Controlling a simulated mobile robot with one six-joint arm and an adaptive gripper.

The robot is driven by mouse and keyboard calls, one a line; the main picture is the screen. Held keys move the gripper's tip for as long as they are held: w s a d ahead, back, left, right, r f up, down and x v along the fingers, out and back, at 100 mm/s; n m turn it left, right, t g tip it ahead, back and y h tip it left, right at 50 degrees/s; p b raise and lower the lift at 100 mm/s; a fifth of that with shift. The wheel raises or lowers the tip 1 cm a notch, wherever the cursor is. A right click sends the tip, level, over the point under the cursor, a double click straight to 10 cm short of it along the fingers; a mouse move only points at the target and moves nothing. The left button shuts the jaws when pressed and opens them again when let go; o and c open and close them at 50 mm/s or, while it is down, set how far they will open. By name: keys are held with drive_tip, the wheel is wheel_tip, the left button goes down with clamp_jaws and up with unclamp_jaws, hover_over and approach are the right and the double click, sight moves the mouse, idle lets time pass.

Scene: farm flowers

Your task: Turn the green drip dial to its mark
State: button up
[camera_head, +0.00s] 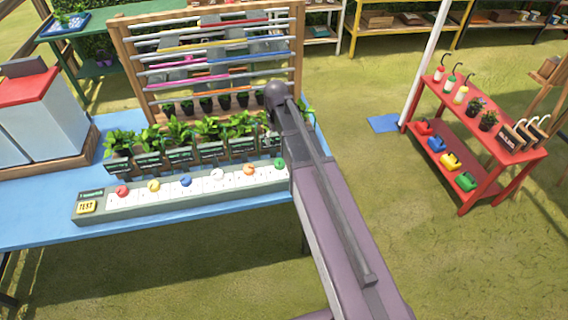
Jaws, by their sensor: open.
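The green drip dial (279,165) is at the right end of a long grey panel (140,211) on the blue table. It stands beside my arm, which crosses the panel's right end. The dial's mark and pointer are too small to read. To its left are orange (249,169), white (217,175), blue (186,181), yellow (153,185) and red (122,191) dials. My gripper does not show; only my arm links are in view.
Potted plants (210,143) stand behind the panel, before a wooden rack (122,70) with coloured rods. A yellow TEST button (86,207) is at the panel's left end. White boxes (40,115) stand at left. A red shelf (463,133) stands apart at right.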

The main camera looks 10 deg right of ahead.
sight(280, 162)
drive_tip(key=shift+d+f+b, duration=0.1)
drive_tip(key=shift+f+b, duration=5.7)
drive_tip(key=shift+f, duration=0.25)
